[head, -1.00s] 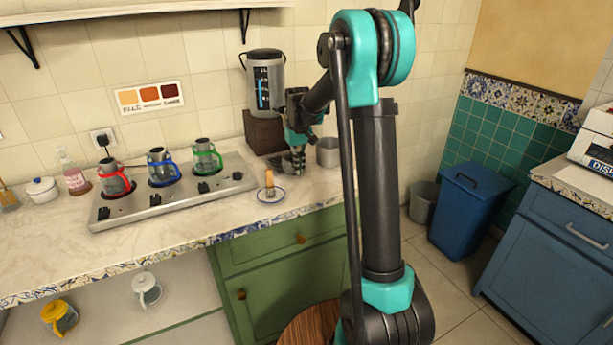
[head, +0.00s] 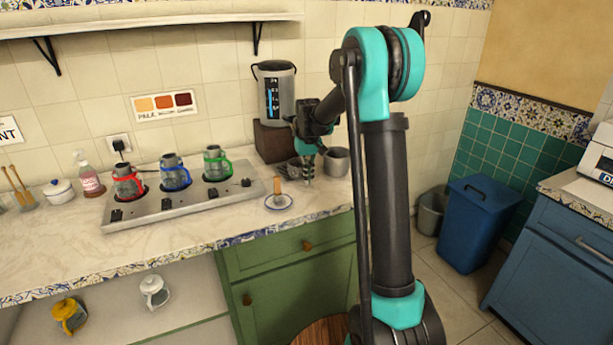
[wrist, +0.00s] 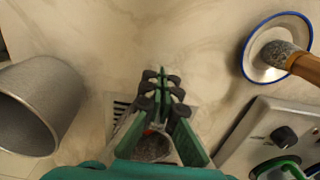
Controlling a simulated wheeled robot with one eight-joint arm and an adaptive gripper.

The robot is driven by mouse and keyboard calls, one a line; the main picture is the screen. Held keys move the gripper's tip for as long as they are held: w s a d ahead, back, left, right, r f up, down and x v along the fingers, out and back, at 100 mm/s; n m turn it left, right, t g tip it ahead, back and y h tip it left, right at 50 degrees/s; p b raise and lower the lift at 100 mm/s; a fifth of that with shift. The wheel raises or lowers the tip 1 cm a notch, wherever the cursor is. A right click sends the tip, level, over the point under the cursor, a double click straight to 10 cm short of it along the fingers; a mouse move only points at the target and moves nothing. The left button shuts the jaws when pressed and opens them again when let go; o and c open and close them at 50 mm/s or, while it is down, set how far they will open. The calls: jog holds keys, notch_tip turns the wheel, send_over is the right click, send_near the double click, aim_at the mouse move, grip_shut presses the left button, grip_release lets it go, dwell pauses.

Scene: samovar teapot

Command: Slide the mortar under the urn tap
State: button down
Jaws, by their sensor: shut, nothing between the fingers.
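The urn (head: 275,95) is a grey canister with a blue gauge, on a brown block stand (head: 272,142) against the wall. I cannot make out its tap. A speckled grey stone bowl, apparently the mortar (wrist: 153,148), shows partly between and behind my fingers in the wrist view. In the head view, a grey shape (head: 282,169) at the foot of the stand seems to be the same bowl, partly hidden by my gripper. My gripper (head: 308,180) points down, shut and empty, just in front and right of it; its fingertips (wrist: 163,82) meet in the wrist view.
A grey metal pot (head: 336,161) stands right of my gripper. A blue-rimmed saucer (head: 279,203) with a wooden-handled, stone-headed pestle (wrist: 300,65) is in front. A dark grate (wrist: 121,104) lies beside my fingers. The hob (head: 180,198) with three pots is left.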

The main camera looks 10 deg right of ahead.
notch_tip(320, 180, up, 10)
dwell(0.3)
jog(key=shift+w, duration=0.15)
